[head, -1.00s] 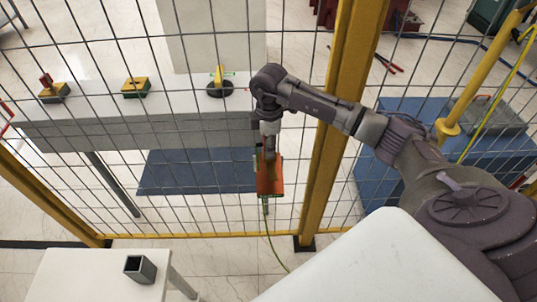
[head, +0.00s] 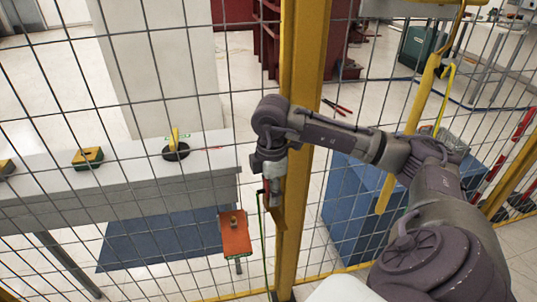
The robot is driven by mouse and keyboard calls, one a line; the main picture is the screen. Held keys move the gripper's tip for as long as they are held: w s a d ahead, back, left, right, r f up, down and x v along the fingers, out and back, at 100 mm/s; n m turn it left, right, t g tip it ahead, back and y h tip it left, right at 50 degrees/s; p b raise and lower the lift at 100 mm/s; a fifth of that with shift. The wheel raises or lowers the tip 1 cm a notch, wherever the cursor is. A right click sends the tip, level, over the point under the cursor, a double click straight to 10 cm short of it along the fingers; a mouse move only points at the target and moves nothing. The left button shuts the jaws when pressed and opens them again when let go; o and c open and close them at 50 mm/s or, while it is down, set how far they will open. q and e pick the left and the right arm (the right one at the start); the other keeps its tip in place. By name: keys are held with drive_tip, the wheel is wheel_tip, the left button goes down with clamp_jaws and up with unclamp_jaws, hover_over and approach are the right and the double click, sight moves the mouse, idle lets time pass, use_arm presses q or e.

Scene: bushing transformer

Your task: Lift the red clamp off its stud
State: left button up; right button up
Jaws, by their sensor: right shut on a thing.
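My right gripper (head: 271,196) points down in front of the yellow fence post. It is shut on the red clamp (head: 275,186), of which only a small red part shows between and behind the fingers. A thin green cable (head: 262,235) hangs down from the clamp. An orange plate (head: 236,241) is to the lower left of the gripper, with a small stud (head: 234,222) on its upper part. The clamp is apart from this stud. My left gripper is not in view.
A wire mesh fence with a yellow post (head: 300,120) stands close to the gripper. Beyond it are a grey bench (head: 120,195) with a yellow-and-black block (head: 87,158) and a dark round piece (head: 175,151), and a blue cabinet (head: 352,215) at the right.

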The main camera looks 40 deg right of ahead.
drive_tip(key=shift+r+p, duration=1.55)
drive_tip(key=shift+r, duration=0.85)
